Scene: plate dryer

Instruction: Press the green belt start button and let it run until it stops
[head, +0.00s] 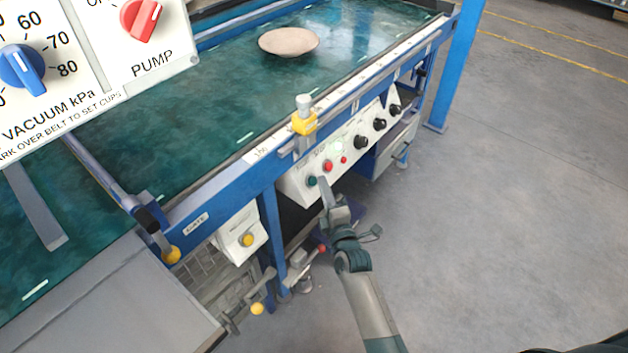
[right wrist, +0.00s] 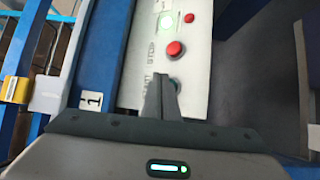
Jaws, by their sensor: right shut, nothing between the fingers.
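The green start button (head: 312,181) is at the near left end of the white control panel on the belt's side. In the right wrist view the shut fingers (right wrist: 161,90) point at the panel beside the button. The red stop button (head: 327,166) sits just beyond it. The green belt (head: 200,120) carries a round beige plate (head: 288,42). My left gripper is not in view.
Several black knobs (head: 362,142) and a small red button (head: 344,160) continue along the panel. A yellow clamp (head: 304,122) stands on the blue rail above it. A white box with a yellow button (head: 246,240) is at left. The grey floor (head: 480,200) at right is clear.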

